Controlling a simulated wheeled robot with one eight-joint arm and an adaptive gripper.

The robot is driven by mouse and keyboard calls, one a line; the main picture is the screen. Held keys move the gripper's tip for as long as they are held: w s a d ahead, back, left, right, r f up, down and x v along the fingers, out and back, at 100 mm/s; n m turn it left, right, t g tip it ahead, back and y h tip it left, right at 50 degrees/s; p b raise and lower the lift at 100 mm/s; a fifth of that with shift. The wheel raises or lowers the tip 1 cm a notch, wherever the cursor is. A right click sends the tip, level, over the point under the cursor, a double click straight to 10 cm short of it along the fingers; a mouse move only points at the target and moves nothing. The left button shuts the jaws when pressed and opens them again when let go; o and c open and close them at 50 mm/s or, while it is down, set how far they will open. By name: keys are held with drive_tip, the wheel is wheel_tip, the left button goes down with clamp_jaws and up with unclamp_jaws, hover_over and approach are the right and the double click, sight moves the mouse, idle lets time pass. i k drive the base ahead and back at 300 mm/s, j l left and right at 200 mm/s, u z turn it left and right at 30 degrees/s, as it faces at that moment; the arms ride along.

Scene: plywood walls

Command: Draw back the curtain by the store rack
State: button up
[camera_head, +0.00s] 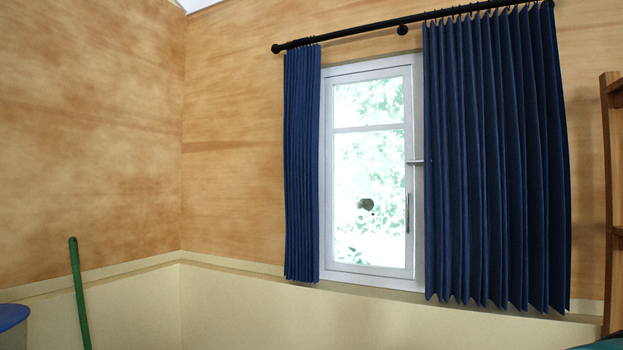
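Two dark blue pleated curtains hang from a black rod (350,33) at a window (370,180). The right curtain (495,160) is beside a wooden rack (611,200) at the right edge of the view. It is spread wide, and its left edge hangs along the window's right frame. The left curtain (302,165) is bunched narrow at the window's left side. Most of the glass between them is uncovered. My gripper is not in view.
A window handle (407,213) and a small grey latch (415,162) are near the right curtain's left edge. A pale ledge (235,265) runs below the window. A green pole (79,290) and a blue-topped container (12,318) stand at lower left. Something teal (603,343) shows at lower right.

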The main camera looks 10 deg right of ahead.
sight(434, 204)
drive_tip(key=i+j+z, duration=0.15)
drive_tip(key=z, duration=0.25)
drive_tip(key=i+j+z, duration=0.1)
drive_tip(key=z, duration=0.25)
drive_tip(key=i+j+z, duration=0.1)
drive_tip(key=j+z, duration=0.3)
drive_tip(key=l, duration=0.1)
